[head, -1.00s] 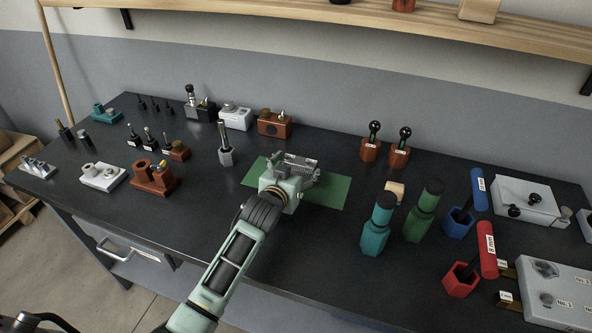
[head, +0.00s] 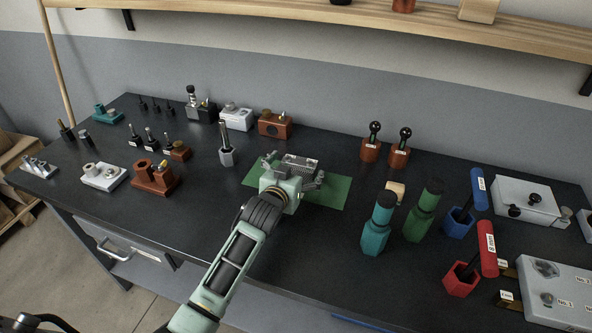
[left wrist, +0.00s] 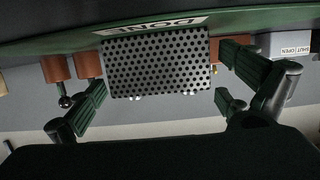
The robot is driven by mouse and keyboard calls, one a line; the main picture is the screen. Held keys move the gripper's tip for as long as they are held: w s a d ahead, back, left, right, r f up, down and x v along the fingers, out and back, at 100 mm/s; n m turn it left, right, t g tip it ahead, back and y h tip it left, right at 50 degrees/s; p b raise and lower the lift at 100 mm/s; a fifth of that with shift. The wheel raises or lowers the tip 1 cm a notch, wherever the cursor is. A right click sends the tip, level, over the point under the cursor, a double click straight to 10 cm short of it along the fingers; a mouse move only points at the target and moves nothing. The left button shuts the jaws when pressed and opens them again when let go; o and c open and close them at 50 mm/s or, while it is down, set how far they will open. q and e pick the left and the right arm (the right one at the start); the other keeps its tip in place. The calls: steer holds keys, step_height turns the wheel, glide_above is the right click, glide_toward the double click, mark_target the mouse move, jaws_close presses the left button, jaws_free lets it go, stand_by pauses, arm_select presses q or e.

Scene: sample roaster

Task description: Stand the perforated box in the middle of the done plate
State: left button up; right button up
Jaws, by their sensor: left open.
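The perforated box (head: 300,161) is a grey block with rows of small holes. It stands on the green done plate (head: 333,192), near its middle as far as I can tell. In the left wrist view, which is upside down, the box (left wrist: 158,62) is in front of the plate's DONE label (left wrist: 177,25). My left gripper (head: 294,169) is open, with one finger on each side of the box. In the left wrist view a gap shows between the right finger and the box. The gripper body hides the box's lower near side. My right gripper is not in view.
Teal (head: 376,228) and green (head: 424,212) bottle-like pieces stand right of the plate. Two brown holders with black knobs (head: 371,148) stand behind it. A grey hexagonal holder (head: 227,156) stands to its left. The dark bench front is clear.

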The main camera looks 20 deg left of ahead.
arm_select(q)
steer(key=shift+s+f, duration=0.25)
steer(key=shift+f, duration=0.5)
steer(key=v, duration=0.4)
steer(key=r+v, duration=0.1)
steer(key=v, duration=0.6)
steer(key=shift+s+r, duration=0.15)
steer(key=shift+r, duration=0.3)
